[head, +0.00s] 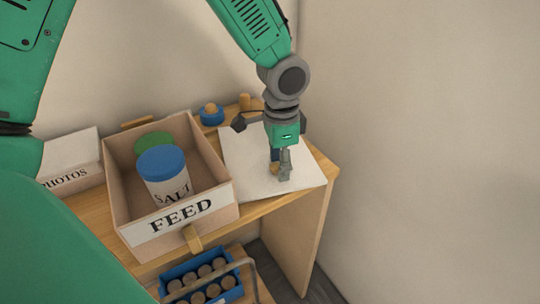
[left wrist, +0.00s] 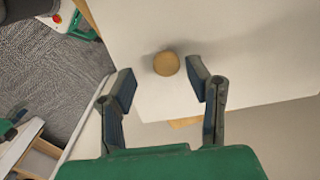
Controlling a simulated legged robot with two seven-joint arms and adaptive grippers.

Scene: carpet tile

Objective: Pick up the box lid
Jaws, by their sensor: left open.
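The box lid (head: 245,165) is a flat white panel lying on the wooden table, right of the open box marked FEED (head: 128,190). In the left wrist view the lid (left wrist: 250,50) has a round wooden knob (left wrist: 166,64). My left gripper (head: 281,172) points down over the lid, and its fingers hide much of the knob in the head view. In the left wrist view the left gripper (left wrist: 161,80) is open, with one finger on each side of the knob and a gap to it. My right gripper is not in view.
The FEED box holds a SALT canister (head: 165,170) and a green-topped can (head: 153,140). A PHOTOS box (head: 70,160) stands left. A small blue item with a wooden ball (head: 211,114) sits behind. A blue crate (head: 190,271) of several brown-topped items is below. A wall is close behind.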

